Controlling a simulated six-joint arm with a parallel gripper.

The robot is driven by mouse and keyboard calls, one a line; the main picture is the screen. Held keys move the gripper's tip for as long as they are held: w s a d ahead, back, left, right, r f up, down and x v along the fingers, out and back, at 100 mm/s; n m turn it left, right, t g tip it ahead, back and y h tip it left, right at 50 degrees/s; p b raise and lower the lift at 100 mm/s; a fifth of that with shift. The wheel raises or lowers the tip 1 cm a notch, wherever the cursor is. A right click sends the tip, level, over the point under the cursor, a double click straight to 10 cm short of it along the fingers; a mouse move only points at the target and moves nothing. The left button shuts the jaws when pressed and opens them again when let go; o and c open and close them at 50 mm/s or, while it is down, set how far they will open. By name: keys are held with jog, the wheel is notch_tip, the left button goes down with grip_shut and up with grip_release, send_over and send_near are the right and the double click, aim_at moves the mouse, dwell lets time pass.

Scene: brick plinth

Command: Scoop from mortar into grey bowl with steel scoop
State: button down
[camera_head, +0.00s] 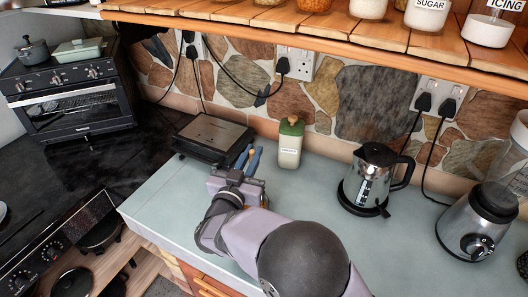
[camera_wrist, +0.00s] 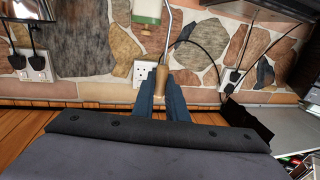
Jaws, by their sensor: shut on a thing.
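My gripper (camera_head: 249,160) is over the pale counter, left of the green-lidded jar. In the wrist view its blue fingers (camera_wrist: 161,98) are shut on a wooden handle (camera_wrist: 161,80). A thin steel shaft (camera_wrist: 168,35) runs from this handle to the top edge of that view, so I take it for the steel scoop; its scooping end is out of view. The scoop cannot be made out in the head view. I see no mortar and no grey bowl in either view; my arm covers part of the counter.
A green-lidded jar (camera_head: 289,148) stands near the wall, close right of my gripper. A flat dark grill (camera_head: 213,136) lies behind it to the left. A kettle (camera_head: 372,180) and a blender (camera_head: 478,222) stand to the right. A wooden shelf (camera_head: 340,37) overhangs the back.

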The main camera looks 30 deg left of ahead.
jog(key=shift+f, duration=0.2)
jog(key=shift+f+b, duration=3.55)
jog(key=shift+f, duration=1)
jog(key=shift+r, duration=0.1)
jog(key=shift+r+p, duration=2.8)
jog(key=shift+r, duration=0.9)
